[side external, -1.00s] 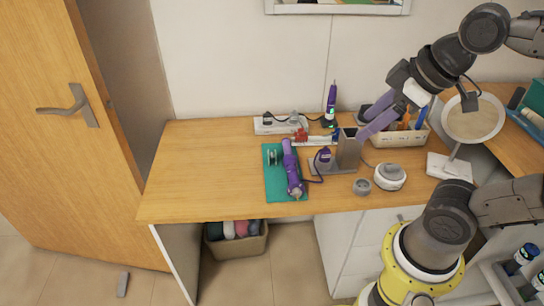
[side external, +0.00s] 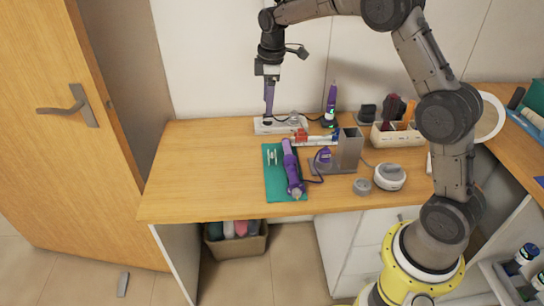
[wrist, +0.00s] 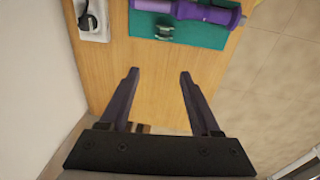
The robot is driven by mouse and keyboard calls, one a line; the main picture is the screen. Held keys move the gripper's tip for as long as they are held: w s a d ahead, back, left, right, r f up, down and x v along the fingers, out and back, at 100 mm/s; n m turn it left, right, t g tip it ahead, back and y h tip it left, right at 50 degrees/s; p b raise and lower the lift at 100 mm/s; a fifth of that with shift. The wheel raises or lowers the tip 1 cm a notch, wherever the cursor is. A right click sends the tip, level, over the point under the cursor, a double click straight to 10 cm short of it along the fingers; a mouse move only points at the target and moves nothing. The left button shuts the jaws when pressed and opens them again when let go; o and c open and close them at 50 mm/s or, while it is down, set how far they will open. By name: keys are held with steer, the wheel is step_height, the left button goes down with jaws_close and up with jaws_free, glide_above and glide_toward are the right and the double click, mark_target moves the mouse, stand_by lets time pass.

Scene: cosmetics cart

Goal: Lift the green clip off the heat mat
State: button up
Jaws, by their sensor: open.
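The green clip (side external: 272,157) lies on the left part of the teal heat mat (side external: 274,189), to the left of a purple styling tool (side external: 291,168). In the wrist view the clip (wrist: 165,32) shows near the top, beside the purple tool (wrist: 190,11) on the mat (wrist: 205,37). My gripper (side external: 268,114) points down near the back of the table, behind the mat. In the wrist view my gripper (wrist: 159,72) is open, with bare wood between its fingers and the clip beyond the fingertips. It holds nothing.
A white power strip (side external: 265,127) with plugs is near my gripper at the back. A purple upright tool (side external: 331,105), a grey holder (side external: 348,150) and a bin of brushes (side external: 398,138) stand to the right. The table (side external: 200,170) is clear left of the mat.

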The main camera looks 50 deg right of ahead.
steer(key=g, duration=0.1)
glide_above(272, 151)
step_height(272, 151, down, 14)
steer(key=shift+s+f, duration=0.1)
steer(key=shift+f, duration=2.95)
jaws_close()
